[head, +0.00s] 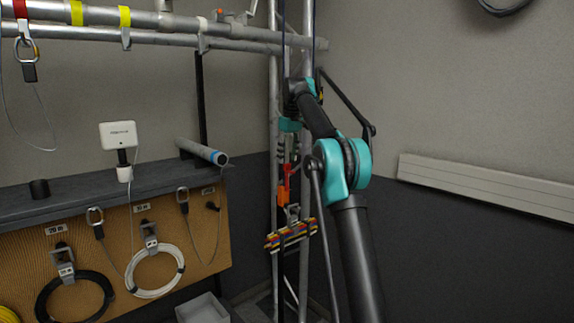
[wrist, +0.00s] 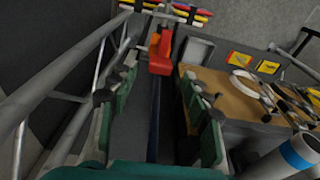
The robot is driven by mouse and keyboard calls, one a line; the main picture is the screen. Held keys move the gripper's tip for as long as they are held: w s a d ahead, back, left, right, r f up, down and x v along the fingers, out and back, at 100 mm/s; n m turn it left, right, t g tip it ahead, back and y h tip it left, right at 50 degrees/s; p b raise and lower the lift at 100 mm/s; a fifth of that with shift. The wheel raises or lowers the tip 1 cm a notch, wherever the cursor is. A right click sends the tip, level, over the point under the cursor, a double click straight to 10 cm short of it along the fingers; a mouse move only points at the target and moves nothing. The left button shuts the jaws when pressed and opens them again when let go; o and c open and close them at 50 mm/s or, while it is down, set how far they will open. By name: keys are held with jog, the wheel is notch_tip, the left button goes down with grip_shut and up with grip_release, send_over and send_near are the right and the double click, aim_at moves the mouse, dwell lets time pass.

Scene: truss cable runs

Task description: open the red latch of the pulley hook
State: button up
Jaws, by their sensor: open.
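The red latch (head: 287,172) shows in the head view as a small red part in front of the truss upright, with an orange part just below it. In the wrist view the red latch (wrist: 160,56) is a red block at the upper middle, beyond the fingertips and roughly between their lines. In the head view my gripper (head: 291,150) points down close above the latch, partly hidden by my arm. The pulley hook's body is too small to make out clearly.
Truss tubes (head: 274,90) stand beside the gripper, and one runs along the left in the wrist view. A multicoloured bundle (head: 291,235) crosses the upright below the latch. A workbench (head: 70,202) with a grey tube (head: 200,150) stands left. A pegboard (head: 205,240) holds cable coils.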

jog(key=shift+s+d+r, duration=0.1)
jog(key=shift+r, duration=1.1)
jog(key=shift+s+d+f, duration=0.3)
jog(key=shift+f, duration=0.1)
jog(key=s+d+f+m+t, duration=0.1)
jog(key=s+d+f+m, duration=0.1)
jog(key=s+f, duration=1)
jog(key=s+d+f+m+t, duration=0.1)
jog(key=s+d+f+m, duration=0.1)
jog(key=s+f, duration=1.1)
jog(key=s+d+f+m+t, duration=0.1)
jog(key=s+d+f+m, duration=0.2)
jog(key=s+f, duration=1)
jog(key=s+d, duration=0.1)
jog(key=s, duration=0.8)
jog(key=shift+s+h, duration=0.3)
jog(key=shift+h, duration=0.1)
